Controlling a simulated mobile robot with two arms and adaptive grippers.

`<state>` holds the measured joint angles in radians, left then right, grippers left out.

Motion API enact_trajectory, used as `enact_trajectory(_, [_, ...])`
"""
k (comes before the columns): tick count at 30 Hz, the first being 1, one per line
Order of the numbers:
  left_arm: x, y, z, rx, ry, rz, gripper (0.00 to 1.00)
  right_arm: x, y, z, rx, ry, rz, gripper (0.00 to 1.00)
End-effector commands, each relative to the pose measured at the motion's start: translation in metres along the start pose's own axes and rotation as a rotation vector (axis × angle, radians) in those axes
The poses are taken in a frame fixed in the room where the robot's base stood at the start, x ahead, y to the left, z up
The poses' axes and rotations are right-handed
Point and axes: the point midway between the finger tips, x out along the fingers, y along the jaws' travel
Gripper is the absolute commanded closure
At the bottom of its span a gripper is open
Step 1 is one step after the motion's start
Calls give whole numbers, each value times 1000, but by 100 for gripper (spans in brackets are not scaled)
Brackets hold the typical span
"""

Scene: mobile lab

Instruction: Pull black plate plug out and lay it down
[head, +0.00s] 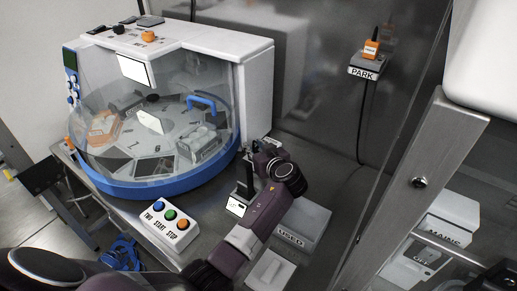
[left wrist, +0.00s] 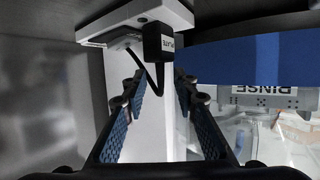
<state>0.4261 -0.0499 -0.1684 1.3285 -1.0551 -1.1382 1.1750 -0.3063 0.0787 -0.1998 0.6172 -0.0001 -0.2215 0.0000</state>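The black plate plug (left wrist: 158,45) carries a white label and shows in the left wrist view, seated at a white block (left wrist: 135,22), with a black cable curving from it. My left gripper (left wrist: 160,88) is open, its two blue-padded fingers either side of the line to the plug. The plug appears beyond the fingertips, and I see no contact. In the head view my left gripper (head: 264,158) is beside the centrifuge-like machine, above the bench, and partly hides the plug area. My right gripper is not in view.
The domed machine (head: 160,190) with a blue rim stands left. A button box (head: 168,226) is in front of it. A grey USED box (head: 303,222) stands right of my arm. An orange plug (head: 371,48) sits on the PARK holder (head: 366,68) on the back wall.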

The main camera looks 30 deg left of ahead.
Motion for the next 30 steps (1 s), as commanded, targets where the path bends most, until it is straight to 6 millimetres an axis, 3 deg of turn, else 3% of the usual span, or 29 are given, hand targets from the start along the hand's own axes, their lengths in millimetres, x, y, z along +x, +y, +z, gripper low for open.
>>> enact_trajectory(12, [11,0,0,-1,0,0,73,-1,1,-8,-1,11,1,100])
enact_trajectory(20, [11,0,0,0,0,0,100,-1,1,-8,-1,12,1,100])
enact_trajectory(30, [10,0,0,0,0,0,100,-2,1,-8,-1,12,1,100])
